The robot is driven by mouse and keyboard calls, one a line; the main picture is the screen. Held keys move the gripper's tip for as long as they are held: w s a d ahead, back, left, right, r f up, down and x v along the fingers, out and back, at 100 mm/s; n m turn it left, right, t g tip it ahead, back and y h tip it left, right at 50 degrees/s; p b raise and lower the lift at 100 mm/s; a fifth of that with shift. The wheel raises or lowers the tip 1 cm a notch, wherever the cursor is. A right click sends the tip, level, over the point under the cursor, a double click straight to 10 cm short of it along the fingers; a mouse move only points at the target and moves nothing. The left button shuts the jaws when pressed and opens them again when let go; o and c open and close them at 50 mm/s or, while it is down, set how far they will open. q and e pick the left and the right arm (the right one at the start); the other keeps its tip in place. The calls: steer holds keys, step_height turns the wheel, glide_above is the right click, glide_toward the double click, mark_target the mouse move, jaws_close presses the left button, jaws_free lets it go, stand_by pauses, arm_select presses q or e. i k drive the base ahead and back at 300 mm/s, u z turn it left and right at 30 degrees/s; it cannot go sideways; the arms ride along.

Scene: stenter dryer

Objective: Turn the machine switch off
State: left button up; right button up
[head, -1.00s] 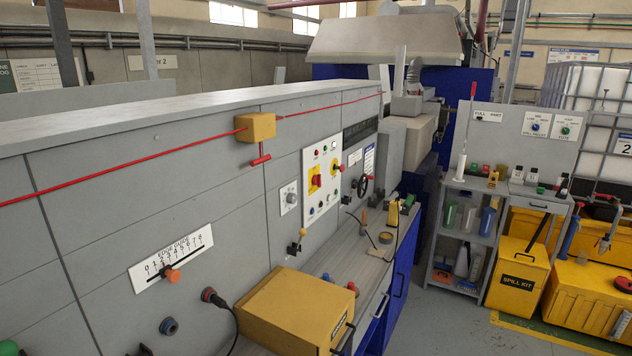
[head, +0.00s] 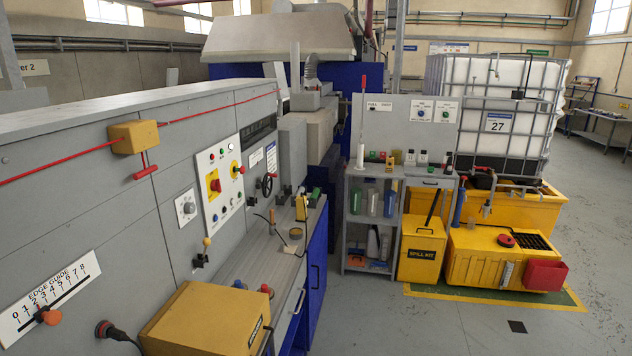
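A white control panel (head: 228,207) is on the grey machine front, left of centre in the head view. On it is a red switch on a yellow plate (head: 214,187), with small buttons and lamps around it. The switch's on or off position is too small to read. Neither of my grippers is in view.
A grey worktop (head: 243,262) runs below the panel, with a yellow box (head: 205,318) at its near end. A grey shelf stand (head: 344,212), a yellow spill kit bin (head: 420,250) and a caged white tank (head: 497,112) stand right. Floor at the lower right is mostly clear.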

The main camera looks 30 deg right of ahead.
mark_target(215, 184)
steer(key=z, duration=0.75)
steer(key=k, duration=0.4)
steer(key=z, duration=1)
steer(key=i, duration=1.85)
steer(key=u, duration=0.45)
